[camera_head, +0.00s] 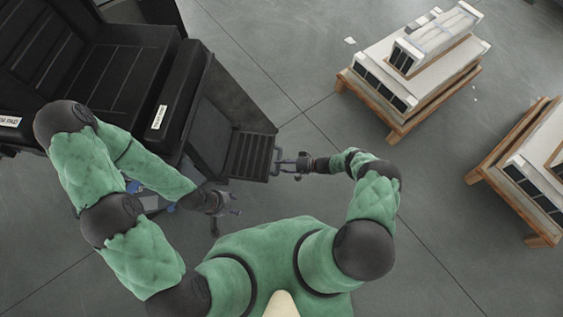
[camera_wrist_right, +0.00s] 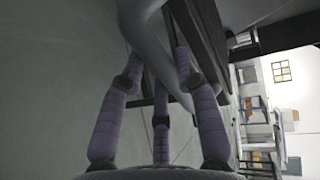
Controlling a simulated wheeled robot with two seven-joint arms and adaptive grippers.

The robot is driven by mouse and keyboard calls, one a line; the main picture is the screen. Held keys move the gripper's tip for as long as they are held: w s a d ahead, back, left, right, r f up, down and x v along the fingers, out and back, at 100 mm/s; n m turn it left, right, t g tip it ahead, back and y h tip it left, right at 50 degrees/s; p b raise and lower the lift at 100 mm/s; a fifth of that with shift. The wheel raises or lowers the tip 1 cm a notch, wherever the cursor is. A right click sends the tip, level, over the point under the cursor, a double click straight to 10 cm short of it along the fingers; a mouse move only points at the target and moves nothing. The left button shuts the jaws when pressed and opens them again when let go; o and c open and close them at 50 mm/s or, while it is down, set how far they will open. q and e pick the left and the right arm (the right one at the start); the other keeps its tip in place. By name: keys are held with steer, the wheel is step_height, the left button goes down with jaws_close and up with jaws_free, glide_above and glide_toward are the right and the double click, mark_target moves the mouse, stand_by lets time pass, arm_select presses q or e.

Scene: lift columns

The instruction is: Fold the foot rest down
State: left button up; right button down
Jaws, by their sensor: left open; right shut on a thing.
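The foot rest (camera_head: 248,156) is a dark ribbed plate at the lower end of the black padded chair, in the middle of the head view. A grey bent bar (camera_head: 277,152) stands at its right edge. My right gripper (camera_head: 288,164) is shut on this bar from the right. In the right wrist view its purple fingers (camera_wrist_right: 165,75) reach around a curved grey tube (camera_wrist_right: 183,62), with a dark plate (camera_wrist_right: 205,35) beyond it. My left gripper (camera_head: 230,205) is open and empty, below and left of the foot rest, apart from it.
The black chair (camera_head: 113,72) with its padded leg part (camera_head: 183,92) fills the upper left, next to my left arm. Wooden pallets with white boxed goods stand at the upper right (camera_head: 388,128) and far right (camera_head: 480,181).

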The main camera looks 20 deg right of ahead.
steer(key=shift+s+a+f, duration=0.1)
steer(key=shift+s+f, duration=0.2)
steer(key=shift+f, duration=0.15)
steer(key=c, duration=1.3)
jaws_free()
steer(key=o, duration=0.4)
steer(key=shift+f, duration=0.1)
steer(key=shift+w, duration=0.15)
steer(key=v, duration=1.2)
steer(key=shift+r, duration=0.25)
steer(key=shift+a, duration=0.1)
